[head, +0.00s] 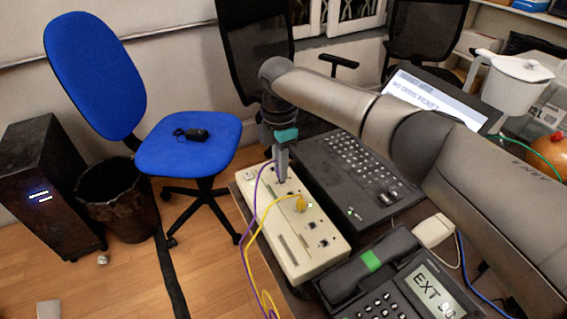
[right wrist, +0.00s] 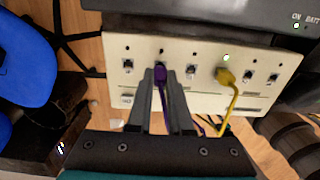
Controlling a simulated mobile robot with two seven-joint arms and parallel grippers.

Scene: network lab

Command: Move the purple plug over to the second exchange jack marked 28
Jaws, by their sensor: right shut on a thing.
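The purple plug (right wrist: 160,76) is between the fingers of my right gripper (right wrist: 160,80), which is shut on it. The plug's tip is at the second jack from the left of the cream exchange box (right wrist: 205,50); I cannot tell whether it is seated. In the head view my right gripper (head: 282,172) points down at the far end of the exchange box (head: 318,256). The purple cord (head: 247,240) hangs along the box's left side. The jack numbers are too small to read, so I cannot pick out 28. My left gripper is not in view.
A yellow plug (right wrist: 226,76) sits in another jack, under a lit green lamp (right wrist: 226,58). A black keyboard console (head: 350,178) lies right of the box, and a desk phone (head: 395,285) stands in front. A blue chair (head: 185,145) is left.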

